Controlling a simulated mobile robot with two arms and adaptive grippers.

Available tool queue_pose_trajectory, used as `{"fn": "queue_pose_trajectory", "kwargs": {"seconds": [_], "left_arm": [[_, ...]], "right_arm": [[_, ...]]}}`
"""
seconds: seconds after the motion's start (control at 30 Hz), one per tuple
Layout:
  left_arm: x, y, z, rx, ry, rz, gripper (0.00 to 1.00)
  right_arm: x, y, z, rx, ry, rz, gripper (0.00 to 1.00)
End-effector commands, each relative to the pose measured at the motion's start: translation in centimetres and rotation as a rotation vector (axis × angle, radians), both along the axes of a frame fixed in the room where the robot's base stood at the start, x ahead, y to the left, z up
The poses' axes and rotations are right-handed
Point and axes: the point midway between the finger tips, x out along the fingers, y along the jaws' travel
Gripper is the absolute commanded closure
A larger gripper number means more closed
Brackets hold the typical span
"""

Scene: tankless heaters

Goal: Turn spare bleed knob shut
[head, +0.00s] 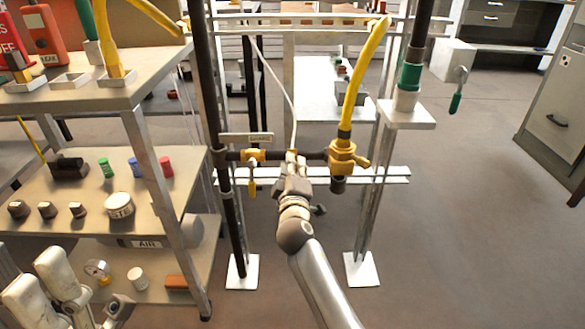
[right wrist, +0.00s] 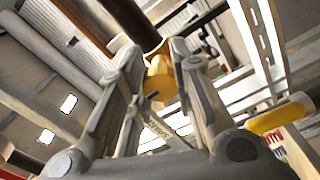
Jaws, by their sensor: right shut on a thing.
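A dark pipe with yellow fittings runs across the metal frame in the head view. A plate (head: 246,138), its lettering too small to be sure of, sits above a small yellow valve (head: 253,156) with a yellow handle hanging down. My right gripper (head: 293,160) is at the pipe, between that valve and the larger yellow valve (head: 343,158). In the right wrist view a yellow knob (right wrist: 160,78) shows between the fingertips, and the gripper is shut on it. The gripper hides this spot in the head view. My left gripper (head: 45,284) is at the lower left, open and empty.
A yellow hose (head: 364,75) rises from the larger valve. A shelf unit (head: 90,182) with knobs, coloured caps and a gauge stands at left. The floor (head: 460,230) at right is clear.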

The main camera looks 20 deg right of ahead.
Motion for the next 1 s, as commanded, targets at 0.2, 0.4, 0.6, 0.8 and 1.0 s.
{"fn": "queue_pose_trajectory", "kwargs": {"seconds": [0.2,0.4,0.6,0.8,1.0], "left_arm": [[-0.1,0.0,0.0,-0.002,-0.002,0.0,0.6],[-0.1,0.1,0.0,-0.004,-0.002,0.002,0.6],[-0.1,0.1,0.0,-0.005,0.0,0.002,0.6],[0.0,0.1,0.0,-0.007,0.0,0.003,0.6],[0.0,0.1,0.0,-0.005,0.001,0.002,0.6]], "right_arm": [[0.0,-0.4,-0.2,-0.002,0.004,-0.008,0.73],[0.0,-0.2,-0.1,-0.002,0.003,-0.005,0.54],[0.0,-0.1,-0.1,-0.002,0.002,-0.003,0.54],[-0.8,0.2,-0.1,-0.003,0.002,0.0,0.54],[-3.9,1.1,-0.3,0.001,0.005,-0.001,0.54]]}}
